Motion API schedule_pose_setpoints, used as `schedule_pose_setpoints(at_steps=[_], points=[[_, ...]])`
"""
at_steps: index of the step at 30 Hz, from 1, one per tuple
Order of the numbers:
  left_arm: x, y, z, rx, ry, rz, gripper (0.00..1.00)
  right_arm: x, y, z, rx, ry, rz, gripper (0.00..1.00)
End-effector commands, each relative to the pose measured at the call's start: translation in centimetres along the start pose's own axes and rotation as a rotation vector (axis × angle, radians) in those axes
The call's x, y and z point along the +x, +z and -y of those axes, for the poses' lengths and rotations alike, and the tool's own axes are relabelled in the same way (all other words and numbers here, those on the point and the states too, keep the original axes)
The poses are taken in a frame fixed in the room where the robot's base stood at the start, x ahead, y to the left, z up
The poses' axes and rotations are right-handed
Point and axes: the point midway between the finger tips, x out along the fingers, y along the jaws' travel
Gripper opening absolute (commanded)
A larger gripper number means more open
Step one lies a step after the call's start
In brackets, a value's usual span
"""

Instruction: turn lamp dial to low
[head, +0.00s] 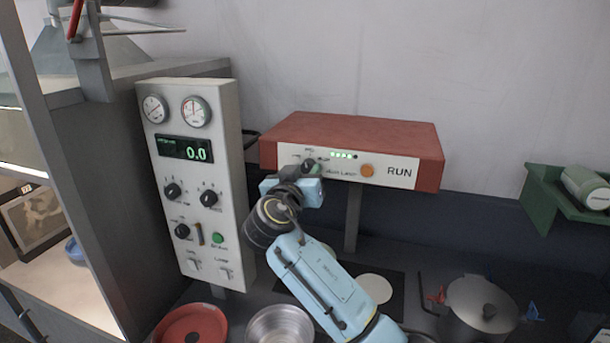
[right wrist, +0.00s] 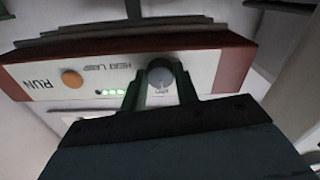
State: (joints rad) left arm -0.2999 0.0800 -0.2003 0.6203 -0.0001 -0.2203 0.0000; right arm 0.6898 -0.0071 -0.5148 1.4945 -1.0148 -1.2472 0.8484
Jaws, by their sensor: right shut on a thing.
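The heat lamp (head: 350,133) is a red box with a white front panel. Its dial (right wrist: 160,74) is a round grey knob on that panel, and green lights (head: 343,155) glow beside it. My right gripper (head: 309,168) is at the dial in the head view and hides part of it. In the right wrist view, the fingers of my right gripper (right wrist: 161,88) stand on both sides of the dial and are shut on it. The dial's exact setting is too small to read. My left gripper is not in view.
An orange button (head: 367,171) sits by the word RUN on the lamp panel. A white control panel (head: 195,240) with gauges and knobs stands left. Below are a red bowl (head: 190,325), a metal bowl (head: 280,325) and a lidded pot (head: 478,308). A green shelf (head: 548,200) is at right.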

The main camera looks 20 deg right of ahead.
Motion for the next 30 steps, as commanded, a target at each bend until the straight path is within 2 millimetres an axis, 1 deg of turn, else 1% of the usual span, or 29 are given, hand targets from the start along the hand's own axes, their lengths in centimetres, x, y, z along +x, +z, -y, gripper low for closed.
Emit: schedule_pose_setpoints(at_steps=[3, 18, 24, 30], points=[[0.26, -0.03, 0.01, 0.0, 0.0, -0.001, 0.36, -0.05, 0.12, 0.04, -0.097, -0.001, 0.002, 0.07], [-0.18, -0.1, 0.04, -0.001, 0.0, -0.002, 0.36, -0.03, -0.01, -0.06, -0.564, 0.0, 0.002, 0.07], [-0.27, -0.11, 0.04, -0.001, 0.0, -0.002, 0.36, -0.01, -0.02, -0.1, -0.714, 0.0, 0.001, 0.07], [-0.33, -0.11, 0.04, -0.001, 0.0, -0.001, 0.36, -0.01, -0.02, -0.1, -0.817, 0.0, 0.001, 0.07]])
